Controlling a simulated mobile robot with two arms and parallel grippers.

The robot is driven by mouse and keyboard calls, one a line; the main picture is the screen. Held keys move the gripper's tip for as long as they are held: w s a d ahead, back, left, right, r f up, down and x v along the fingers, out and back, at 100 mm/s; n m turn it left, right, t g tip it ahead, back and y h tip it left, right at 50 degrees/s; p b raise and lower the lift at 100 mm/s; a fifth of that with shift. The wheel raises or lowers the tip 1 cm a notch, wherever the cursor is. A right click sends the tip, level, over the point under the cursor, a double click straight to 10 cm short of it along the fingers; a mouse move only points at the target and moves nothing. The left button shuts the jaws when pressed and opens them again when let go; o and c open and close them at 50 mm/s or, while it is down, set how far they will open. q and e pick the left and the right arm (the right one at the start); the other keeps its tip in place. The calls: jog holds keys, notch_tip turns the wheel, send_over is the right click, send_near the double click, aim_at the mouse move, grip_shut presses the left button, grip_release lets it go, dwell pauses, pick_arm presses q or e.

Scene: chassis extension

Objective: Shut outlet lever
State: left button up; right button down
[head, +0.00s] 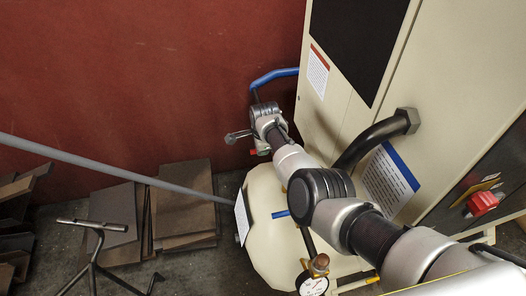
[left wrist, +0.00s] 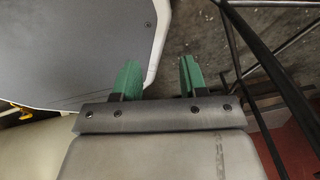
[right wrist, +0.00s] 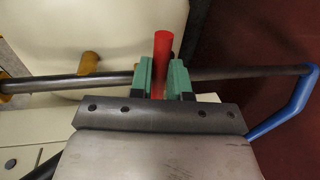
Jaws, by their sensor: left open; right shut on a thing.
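A red lever (right wrist: 162,50) stands upright between the green fingers of my right gripper (right wrist: 161,78) in the right wrist view. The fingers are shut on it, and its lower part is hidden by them. A dark horizontal pipe (right wrist: 225,74) runs behind the fingers and joins a blue bent pipe (right wrist: 290,110) on the right. In the head view my right arm reaches over the tank, and a small red bit (head: 253,152) shows beside its wrist; the fingertips are mostly hidden there. My left gripper (left wrist: 159,68) is open and empty above the floor; it is not in the head view.
The cream tank (head: 262,240) carries a pressure gauge (head: 313,284) and stands beside a tall cream cabinet (head: 440,90) with a red knob (head: 483,203). Brown plates (head: 185,200) lean by the red wall (head: 150,70). A metal stand (head: 95,245) is at left.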

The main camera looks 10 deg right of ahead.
dwell(0.5)
jog(key=c, duration=1.1)
grip_release()
jog(key=shift+w, duration=0.1)
jog(key=r+p, duration=0.3)
jog(key=p, duration=0.1)
jog(key=s+r+p, duration=0.1)
jog(key=r+p, duration=0.3)
jog(key=p, duration=0.1)
jog(key=s+r+p, duration=0.1)
jog(key=r+p, duration=0.2)
jog(key=p, duration=0.2)
jog(key=shift+s+r, duration=0.1)
jog(key=shift+r, duration=0.2)
jog(key=shift+f, duration=0.1)
